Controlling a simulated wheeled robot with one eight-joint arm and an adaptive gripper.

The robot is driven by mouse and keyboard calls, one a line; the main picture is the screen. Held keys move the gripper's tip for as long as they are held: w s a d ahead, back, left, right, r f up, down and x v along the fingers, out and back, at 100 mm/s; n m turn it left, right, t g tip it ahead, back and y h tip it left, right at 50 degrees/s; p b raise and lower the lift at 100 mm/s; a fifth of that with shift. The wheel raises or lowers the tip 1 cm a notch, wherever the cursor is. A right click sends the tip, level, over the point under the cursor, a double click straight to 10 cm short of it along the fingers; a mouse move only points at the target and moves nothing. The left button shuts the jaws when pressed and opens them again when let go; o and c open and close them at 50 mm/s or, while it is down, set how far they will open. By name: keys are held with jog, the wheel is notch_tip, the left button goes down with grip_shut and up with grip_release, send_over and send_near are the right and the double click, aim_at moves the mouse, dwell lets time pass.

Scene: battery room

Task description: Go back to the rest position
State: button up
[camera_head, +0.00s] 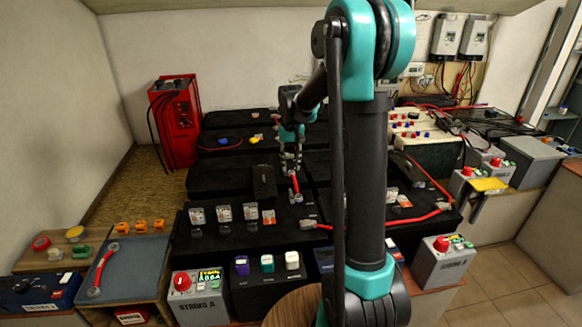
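My arm, teal and black, rises in front of the camera and reaches back over the black battery bank (210,180). My gripper (291,168) hangs over the middle of the bank with its fingers pointing down. A short red piece (295,184) with a grey lower end shows right below the fingertips. I cannot tell whether the fingers touch it or hold it, or how far apart they are. My upright arm hides part of the bank to the right of the gripper.
A red charger (174,122) stands at the back left. A red-handled wrench (102,268) lies on a blue-grey mat (135,265) at the left. Grey boxes with red knobs stand at the front left (188,297) and right (440,264). A red cable (408,219) crosses the bank's right side.

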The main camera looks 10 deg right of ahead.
jog(key=s+d+f+t, duration=0.2)
jog(key=s+f, duration=0.1)
jog(key=s, duration=1.1)
jog(key=s+d+f+t, duration=0.2)
jog(key=s+f, duration=0.2)
jog(key=s, duration=1)
jog(key=shift+d, duration=0.35)
